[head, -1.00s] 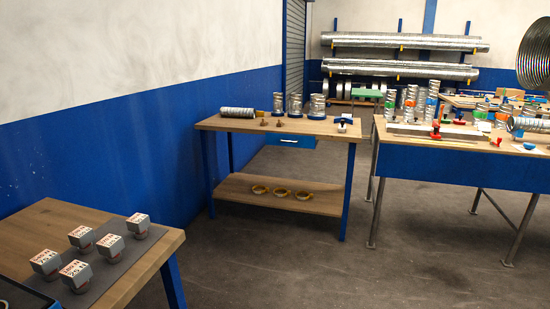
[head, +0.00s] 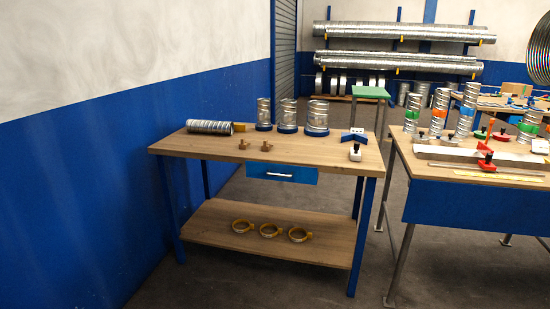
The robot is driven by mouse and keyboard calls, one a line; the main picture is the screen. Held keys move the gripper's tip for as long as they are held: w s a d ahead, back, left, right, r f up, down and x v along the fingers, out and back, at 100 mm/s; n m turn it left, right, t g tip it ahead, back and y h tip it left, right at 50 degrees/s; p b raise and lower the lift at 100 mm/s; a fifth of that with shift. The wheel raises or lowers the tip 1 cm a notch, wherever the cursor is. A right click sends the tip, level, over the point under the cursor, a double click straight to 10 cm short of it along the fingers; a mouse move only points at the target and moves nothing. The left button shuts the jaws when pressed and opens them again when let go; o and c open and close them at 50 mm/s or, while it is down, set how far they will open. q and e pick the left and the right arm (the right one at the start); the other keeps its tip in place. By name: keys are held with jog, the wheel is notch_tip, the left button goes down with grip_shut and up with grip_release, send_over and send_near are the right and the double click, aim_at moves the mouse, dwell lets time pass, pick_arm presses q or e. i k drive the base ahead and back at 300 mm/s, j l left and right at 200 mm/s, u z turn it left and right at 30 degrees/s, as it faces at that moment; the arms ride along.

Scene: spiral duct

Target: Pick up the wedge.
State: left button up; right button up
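Two small brown pieces, the left one (head: 243,144) and the right one (head: 266,147), lie near the front edge of the wooden workbench (head: 210,143). They look like wooden wedges, but they are too small to tell their exact shape. They stand a little apart from each other, above the blue drawer (head: 282,173). Neither of my grippers is in view.
On the bench are a ribbed silver duct (head: 209,127), several metal cylinders on blue bases, a blue bracket (head: 354,136) and a white-and-black tool (head: 355,153). Yellow rings (head: 270,230) lie on the lower shelf. Another bench (head: 470,195) stands right, with a gap between.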

aim_at(265, 147)
jog(key=i, duration=0.75)
jog(key=i+z, duration=0.1)
jog(key=i, duration=0.65)
jog(key=i+j, duration=0.15)
jog(key=i, duration=0.65)
jog(key=i+z, duration=0.25)
jog(key=i+j, duration=0.05)
